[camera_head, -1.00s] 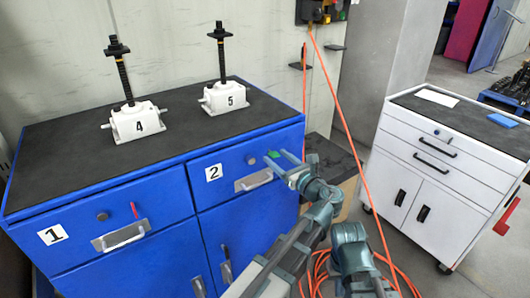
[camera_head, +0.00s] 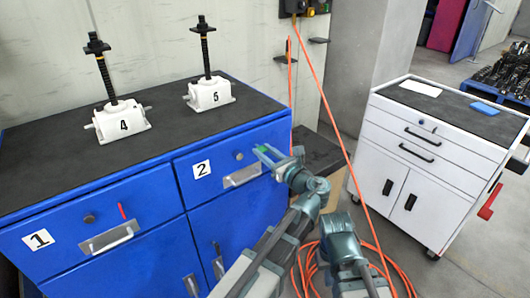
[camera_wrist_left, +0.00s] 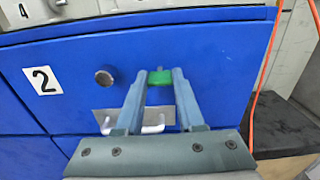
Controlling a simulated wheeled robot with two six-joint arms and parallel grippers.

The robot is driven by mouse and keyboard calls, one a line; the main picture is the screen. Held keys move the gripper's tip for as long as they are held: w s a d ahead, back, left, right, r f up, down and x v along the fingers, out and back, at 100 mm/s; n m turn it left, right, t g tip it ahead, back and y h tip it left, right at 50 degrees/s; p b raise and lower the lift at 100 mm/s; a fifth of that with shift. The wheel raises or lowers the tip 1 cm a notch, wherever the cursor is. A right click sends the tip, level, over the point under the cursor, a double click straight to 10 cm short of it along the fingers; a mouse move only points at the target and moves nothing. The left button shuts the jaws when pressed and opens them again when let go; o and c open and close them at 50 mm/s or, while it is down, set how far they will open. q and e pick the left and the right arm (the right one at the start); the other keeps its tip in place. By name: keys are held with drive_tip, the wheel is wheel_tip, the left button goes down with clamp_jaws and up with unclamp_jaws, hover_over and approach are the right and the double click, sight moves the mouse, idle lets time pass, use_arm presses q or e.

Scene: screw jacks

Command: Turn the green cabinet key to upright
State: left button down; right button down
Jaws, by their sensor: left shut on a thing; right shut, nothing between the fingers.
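The green key (camera_head: 262,150) sits at the right of the drawer front labelled 2 on the blue cabinet (camera_head: 120,188). My left gripper (camera_head: 264,153) has its fingers shut on it, one on each side. In the left wrist view the green key (camera_wrist_left: 161,77) shows as a short, wide block between the fingertips (camera_wrist_left: 161,78). The fingers hide its sides, and I cannot tell its exact angle.
A red key (camera_head: 122,210) stands on drawer 1. Below the green key is a metal drawer handle (camera_head: 243,176), close under my fingers. Two white screw jacks, 4 (camera_head: 121,122) and 5 (camera_head: 209,95), stand on top. An orange cable (camera_head: 330,100) hangs to the right, near a white cart (camera_head: 440,150).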

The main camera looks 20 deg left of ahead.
use_arm(q)
drive_tip(key=shift+n, duration=8.8)
drive_tip(key=c, duration=0.5)
unclamp_jaws()
drive_tip(key=shift+s+d, duration=0.1)
drive_tip(key=shift+s, duration=0.05)
